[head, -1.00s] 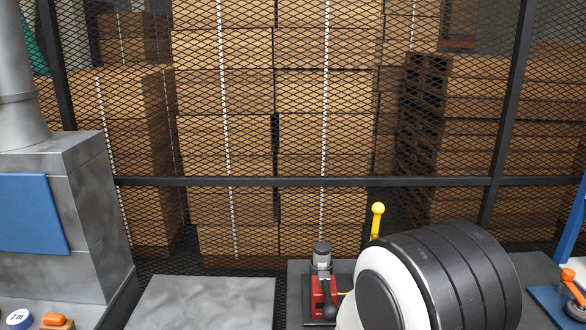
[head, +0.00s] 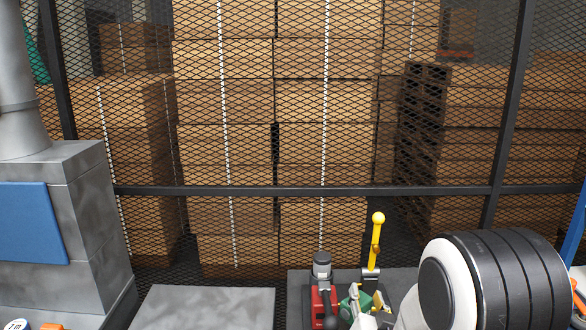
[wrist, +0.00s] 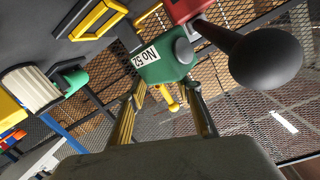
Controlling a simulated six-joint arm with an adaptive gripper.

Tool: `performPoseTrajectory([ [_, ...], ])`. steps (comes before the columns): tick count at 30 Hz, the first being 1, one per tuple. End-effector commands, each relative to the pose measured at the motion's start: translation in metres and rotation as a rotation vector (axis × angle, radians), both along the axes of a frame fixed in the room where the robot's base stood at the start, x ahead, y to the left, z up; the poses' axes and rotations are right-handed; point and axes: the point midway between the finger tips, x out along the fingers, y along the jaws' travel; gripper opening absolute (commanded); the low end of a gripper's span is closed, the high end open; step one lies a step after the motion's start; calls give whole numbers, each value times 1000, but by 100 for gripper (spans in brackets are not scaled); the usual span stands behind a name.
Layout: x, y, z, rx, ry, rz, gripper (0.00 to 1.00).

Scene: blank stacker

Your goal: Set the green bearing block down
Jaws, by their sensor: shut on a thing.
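The green bearing block (wrist: 160,62) carries a white "No 52" label and a grey round part on one side in the wrist view. My gripper (wrist: 165,88) is shut on it, a finger on either side. In the head view a part of the green block (head: 349,304) shows low in the picture, just right of the red device (head: 318,300), with my gripper (head: 362,304) partly cut off there. In the wrist view the block appears close to or against the red part (wrist: 186,10); whether they touch, and what lies under the block, I cannot tell.
A yellow ball-topped lever (head: 376,240) stands just behind the block. The red device has a dark ball knob (wrist: 265,58). A bare grey plate (head: 205,308) lies to the left. A mesh fence (head: 330,191) with stacked boxes closes the back.

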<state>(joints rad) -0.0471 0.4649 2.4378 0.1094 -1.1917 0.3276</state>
Motion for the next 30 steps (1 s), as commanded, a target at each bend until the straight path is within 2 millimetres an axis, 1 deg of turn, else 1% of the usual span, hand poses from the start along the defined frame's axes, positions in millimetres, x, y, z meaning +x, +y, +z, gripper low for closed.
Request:
performPoseTrajectory([
  [10,4,-1,0,0,-6,54,0],
  [30,4,-1,0,1,-6,56,0],
])
